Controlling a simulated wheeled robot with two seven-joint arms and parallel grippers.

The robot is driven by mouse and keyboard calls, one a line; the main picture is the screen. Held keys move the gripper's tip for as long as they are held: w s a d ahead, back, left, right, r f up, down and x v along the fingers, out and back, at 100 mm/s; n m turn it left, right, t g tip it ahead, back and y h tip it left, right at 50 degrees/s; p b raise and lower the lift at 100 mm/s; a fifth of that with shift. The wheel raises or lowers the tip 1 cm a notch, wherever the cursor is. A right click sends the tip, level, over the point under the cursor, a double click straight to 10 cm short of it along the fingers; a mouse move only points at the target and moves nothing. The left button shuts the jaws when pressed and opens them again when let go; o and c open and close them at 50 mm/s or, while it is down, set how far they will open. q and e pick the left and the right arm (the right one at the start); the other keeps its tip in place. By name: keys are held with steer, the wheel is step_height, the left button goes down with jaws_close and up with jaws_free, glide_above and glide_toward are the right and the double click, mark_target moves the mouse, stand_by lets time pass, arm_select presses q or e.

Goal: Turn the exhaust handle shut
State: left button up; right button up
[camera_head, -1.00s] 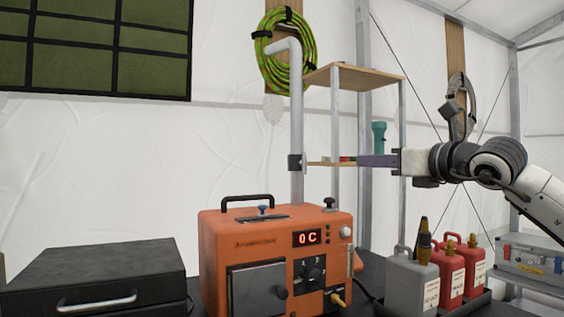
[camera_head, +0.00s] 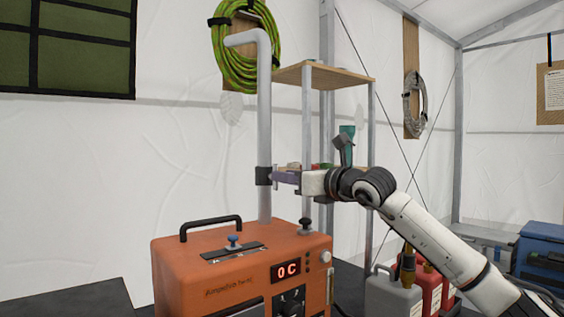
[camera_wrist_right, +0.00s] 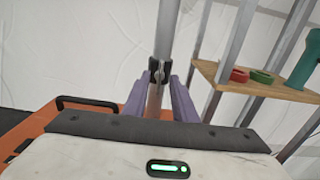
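The grey exhaust pipe (camera_head: 265,120) rises behind the orange heater (camera_head: 215,275) and bends left at its top. A black collar (camera_head: 263,176) sits partway up it; in the right wrist view the collar (camera_wrist_right: 154,70) has a small grey metal piece on its front, perhaps the handle. My right gripper (camera_head: 284,177) is level with the collar, just to its right. In the right wrist view its purple fingers (camera_wrist_right: 160,92) are apart, with the collar and pipe showing between their tips. Contact cannot be told. My left gripper is not in view.
A wooden shelf rack (camera_head: 320,75) stands close behind my right arm, with a teal flashlight (camera_head: 347,132) on it. Grey and red canisters (camera_head: 392,298) stand below the arm. A green hose coil (camera_head: 232,72) hangs behind the pipe top.

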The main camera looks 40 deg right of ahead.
steer(key=shift+w+d+p, duration=0.15)
steer(key=shift+w+p, duration=0.15)
steer(key=shift+w, duration=0.95)
jaws_close()
